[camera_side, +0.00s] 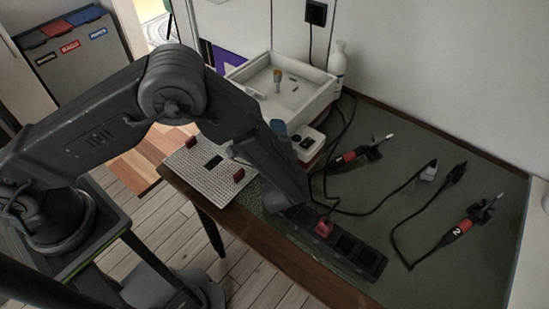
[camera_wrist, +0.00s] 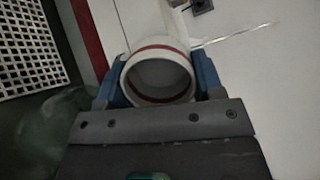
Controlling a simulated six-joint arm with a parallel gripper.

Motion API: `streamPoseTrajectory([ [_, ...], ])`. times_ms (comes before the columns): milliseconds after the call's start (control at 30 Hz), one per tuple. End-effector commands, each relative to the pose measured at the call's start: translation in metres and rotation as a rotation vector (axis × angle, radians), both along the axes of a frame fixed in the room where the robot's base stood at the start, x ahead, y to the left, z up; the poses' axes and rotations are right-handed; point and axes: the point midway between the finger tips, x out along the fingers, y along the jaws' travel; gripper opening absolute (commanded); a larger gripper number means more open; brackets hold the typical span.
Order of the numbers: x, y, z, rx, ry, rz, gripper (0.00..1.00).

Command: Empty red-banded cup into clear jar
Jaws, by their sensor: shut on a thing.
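In the wrist view, my gripper (camera_wrist: 162,82) has its blue fingers shut on both sides of a white cup (camera_wrist: 158,68) with a red band near the rim. The cup's round mouth faces the camera, and its inside looks pale; I cannot tell what it holds. A blurred, greenish, see-through shape (camera_wrist: 48,125) shows at the lower left, perhaps the clear jar. In the side view, a blue piece that looks like a finger of my gripper (camera_side: 278,128) shows beside my dark arm. My arm hides the cup there, and I cannot make out the jar clearly.
A perforated plate (camera_side: 212,172) lies at the table's left. Behind are a white tray (camera_side: 262,97), a white box (camera_side: 308,141) and a white bottle (camera_side: 338,62). A dark rack (camera_side: 352,252) lines the front edge. Corded red-and-black tools (camera_side: 462,228) lie on the green mat.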

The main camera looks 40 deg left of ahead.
Motion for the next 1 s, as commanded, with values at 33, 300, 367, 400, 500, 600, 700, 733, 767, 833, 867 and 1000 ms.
streamPoseTrajectory([
  [33, 0.0, -0.001, 0.001, 0.009, -0.011, -0.001, 0.24],
  [300, -0.005, -0.002, 0.005, 0.083, -0.122, 0.003, 0.24],
  [367, -0.006, -0.002, 0.005, 0.098, -0.145, 0.006, 0.24],
  [400, -0.006, -0.002, 0.005, 0.105, -0.16, 0.005, 0.24],
  [500, -0.007, -0.003, 0.005, 0.123, -0.195, 0.003, 0.24],
  [600, -0.008, -0.003, 0.005, 0.138, -0.221, 0.004, 0.24],
  [700, -0.006, -0.003, 0.007, 0.125, -0.209, 0.003, 0.24],
  [733, -0.004, -0.004, 0.009, 0.1, -0.186, 0.0, 0.24],
  [767, -0.002, -0.003, 0.01, 0.071, -0.153, -0.003, 0.24],
  [833, 0.002, -0.003, 0.01, 0.009, -0.078, -0.011, 0.24],
  [867, 0.003, -0.003, 0.009, -0.01, -0.055, -0.013, 0.24],
  [1000, 0.004, -0.003, 0.002, -0.027, -0.025, -0.019, 0.24],
])
